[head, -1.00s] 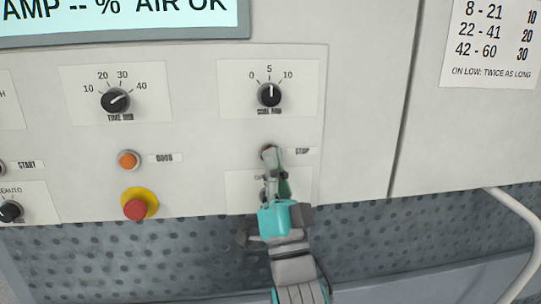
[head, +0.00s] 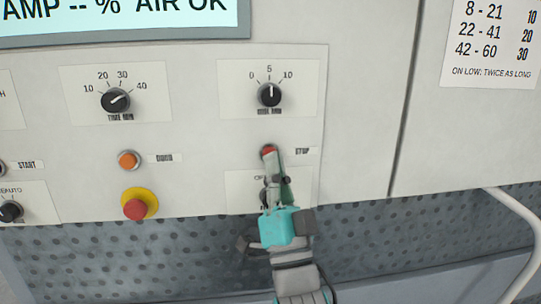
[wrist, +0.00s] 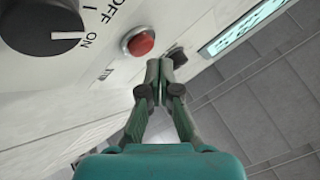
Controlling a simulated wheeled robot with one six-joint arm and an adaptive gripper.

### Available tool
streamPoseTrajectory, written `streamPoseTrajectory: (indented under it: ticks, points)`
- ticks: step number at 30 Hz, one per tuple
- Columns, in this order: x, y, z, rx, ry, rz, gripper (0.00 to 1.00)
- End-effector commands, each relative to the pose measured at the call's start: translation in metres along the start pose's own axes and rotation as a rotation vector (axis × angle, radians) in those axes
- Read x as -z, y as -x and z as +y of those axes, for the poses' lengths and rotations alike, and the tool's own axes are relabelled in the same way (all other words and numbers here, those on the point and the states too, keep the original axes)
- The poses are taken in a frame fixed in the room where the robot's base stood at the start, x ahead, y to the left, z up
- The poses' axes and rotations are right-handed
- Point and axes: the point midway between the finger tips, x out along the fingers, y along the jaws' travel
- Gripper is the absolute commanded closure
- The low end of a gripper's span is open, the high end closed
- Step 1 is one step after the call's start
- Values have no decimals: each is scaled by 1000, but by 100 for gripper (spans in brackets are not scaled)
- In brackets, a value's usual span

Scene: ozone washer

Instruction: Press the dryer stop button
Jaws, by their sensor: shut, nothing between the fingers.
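The stop button is a small red round button (head: 268,150) in a grey ring, left of the STOP label (head: 302,150) on the white panel. In the wrist view the red button (wrist: 142,43) stands out in full, left of and above the fingertips. My gripper (head: 272,160) is shut and empty, its tips just below the button in the head view and overlapping its lower edge. In the wrist view the closed fingertips (wrist: 159,64) appear beside the button with a gap. The head view does not show how far the tips are from the panel.
A switch with OFF/ON marks (wrist: 42,28) lies below the button, partly hidden behind my gripper in the head view. A cool-time knob (head: 269,95) sits above. An orange button (head: 129,160) and a red emergency button on yellow (head: 136,208) are to the left.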

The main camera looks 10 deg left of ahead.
Motion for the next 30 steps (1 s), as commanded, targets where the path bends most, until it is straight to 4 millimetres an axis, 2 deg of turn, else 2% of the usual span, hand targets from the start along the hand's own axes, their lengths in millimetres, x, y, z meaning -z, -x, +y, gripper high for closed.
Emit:
streamPoseTrajectory:
  ticks: [7, 21, 30]
  points:
    - [1, 2, -2, 0, 0, 0, 100]
    - [21, 29, -22, 0, -1, 0, 100]
    - [25, 35, -26, 0, -1, 0, 100]
